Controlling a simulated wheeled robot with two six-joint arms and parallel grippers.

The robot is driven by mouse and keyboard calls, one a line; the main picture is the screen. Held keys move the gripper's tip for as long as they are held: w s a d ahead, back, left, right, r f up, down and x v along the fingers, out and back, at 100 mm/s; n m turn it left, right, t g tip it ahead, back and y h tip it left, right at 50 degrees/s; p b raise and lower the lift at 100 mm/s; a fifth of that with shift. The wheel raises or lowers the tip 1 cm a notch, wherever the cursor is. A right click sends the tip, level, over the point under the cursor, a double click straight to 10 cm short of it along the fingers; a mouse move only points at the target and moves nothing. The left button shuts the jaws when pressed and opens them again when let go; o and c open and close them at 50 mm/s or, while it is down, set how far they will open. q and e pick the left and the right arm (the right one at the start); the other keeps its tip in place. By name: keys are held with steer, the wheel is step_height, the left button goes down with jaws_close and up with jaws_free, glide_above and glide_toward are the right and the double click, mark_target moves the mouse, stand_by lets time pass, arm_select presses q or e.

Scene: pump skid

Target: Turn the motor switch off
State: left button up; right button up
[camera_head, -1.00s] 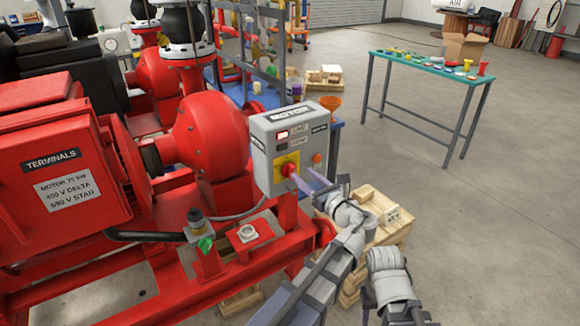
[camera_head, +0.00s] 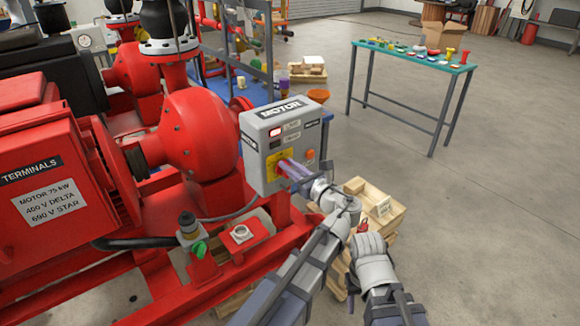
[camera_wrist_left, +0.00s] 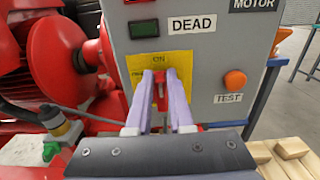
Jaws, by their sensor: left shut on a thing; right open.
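The grey motor switch box (camera_head: 252,130) stands on a post beside the red pump. Its yellow switch plate (camera_head: 271,166) also shows in the left wrist view (camera_wrist_left: 178,64), with ON at the top. The red switch handle (camera_wrist_left: 161,98) stands about upright, below the ON mark. My left gripper (camera_head: 287,168) is shut on the handle, with its purple fingers on both sides in the left wrist view (camera_wrist_left: 162,85). The fingers hide part of the handle and plate. My right gripper (camera_head: 351,296) is low, away from the box, with its fingers mostly hidden.
A red lamp (camera_head: 275,132) is lit on the box; the green DEAD lamp (camera_wrist_left: 144,28) looks dark. An orange TEST button (camera_wrist_left: 235,79) is to the right of the plate. Wooden crates (camera_head: 388,225) stand behind my arms. A green-topped table (camera_head: 415,58) stands further off.

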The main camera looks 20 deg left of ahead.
mark_target(276, 171)
arm_select(q)
steer(key=shift+n, duration=0.3)
jaws_close()
steer(key=n, duration=0.4)
steer(key=s+a+f+n+b, duration=0.1)
steer(key=n, duration=0.3)
steer(key=s+n, duration=0.1)
steer(key=n, duration=0.3)
steer(key=shift+a+f+n+b, duration=0.2)
steer(key=shift+f+n+b, duration=0.15)
steer(key=shift+n, duration=0.05)
steer(key=shift+f+n+b, duration=0.2)
steer(key=shift+f+n, duration=0.05)
steer(key=shift+n, duration=0.85)
steer(key=shift+f+n+b, duration=0.2)
steer(key=shift+n, duration=0.9)
steer(key=o, duration=0.7)
jaws_free()
steer(key=shift+o, duration=0.2)
steer(key=shift+s, duration=0.1)
